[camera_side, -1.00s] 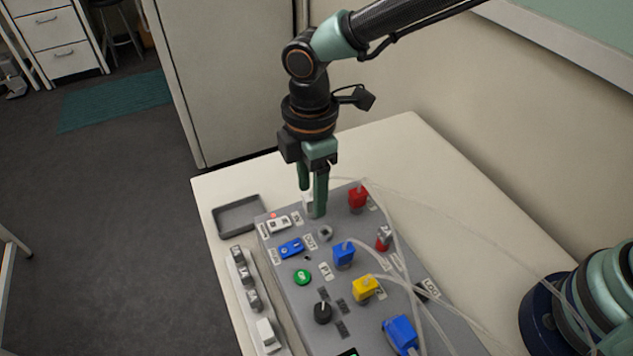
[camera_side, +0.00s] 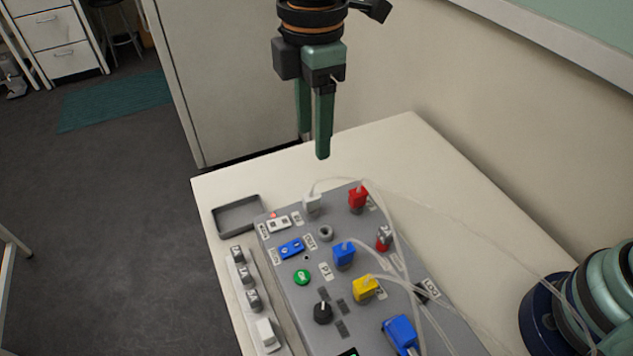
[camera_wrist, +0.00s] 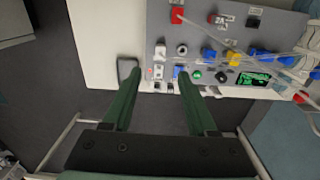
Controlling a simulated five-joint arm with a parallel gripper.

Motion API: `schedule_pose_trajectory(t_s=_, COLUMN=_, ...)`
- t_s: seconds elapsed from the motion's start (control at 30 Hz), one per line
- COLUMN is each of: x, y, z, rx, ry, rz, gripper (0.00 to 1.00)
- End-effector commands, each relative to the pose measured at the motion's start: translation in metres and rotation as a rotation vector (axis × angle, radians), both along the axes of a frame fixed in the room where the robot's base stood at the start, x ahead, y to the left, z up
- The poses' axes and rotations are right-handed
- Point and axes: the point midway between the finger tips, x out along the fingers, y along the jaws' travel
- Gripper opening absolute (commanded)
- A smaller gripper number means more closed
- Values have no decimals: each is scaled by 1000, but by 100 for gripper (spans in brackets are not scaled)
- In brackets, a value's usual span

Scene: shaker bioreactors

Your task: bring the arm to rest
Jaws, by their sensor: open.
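My gripper (camera_side: 313,148) hangs above the far end of the grey control panel (camera_side: 297,317), with its green fingers pointing down. In the wrist view its two fingers (camera_wrist: 160,82) are spread apart with nothing between them. The fingertips are clear of the panel and touch nothing. A white plug (camera_side: 312,203) with a pale cable sits on the panel below the gripper.
The panel carries a red plug (camera_side: 357,198), a blue plug (camera_side: 343,254), a yellow plug (camera_side: 365,290), a green button (camera_side: 303,277) and a black knob (camera_side: 323,313). A grey tray (camera_side: 238,215) and a white rack (camera_side: 250,290) lie left. Loose cables arch over the right side.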

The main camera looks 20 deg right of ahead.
Motion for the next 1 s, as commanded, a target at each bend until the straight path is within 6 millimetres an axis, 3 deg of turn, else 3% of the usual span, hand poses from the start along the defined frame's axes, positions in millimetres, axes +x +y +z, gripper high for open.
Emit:
schedule_pose_trajectory(t_s=0.17, x=8, y=-42, z=19, rx=41, ry=-48, rz=-185, gripper=58)
schedule_pose_trajectory(t_s=0.33, x=7, y=-108, z=39, rx=104, ry=-121, rz=-486, gripper=58)
schedule_pose_trajectory(t_s=0.7, x=-32, y=-232, z=46, rx=265, ry=-282, rz=-1137, gripper=58)
schedule_pose_trajectory(t_s=0.8, x=-45, y=-256, z=41, rx=309, ry=-323, rz=-1288, gripper=58)
schedule_pose_trajectory(t_s=1.0, x=-62, y=-283, z=30, rx=368, ry=-375, rz=-1479, gripper=58)
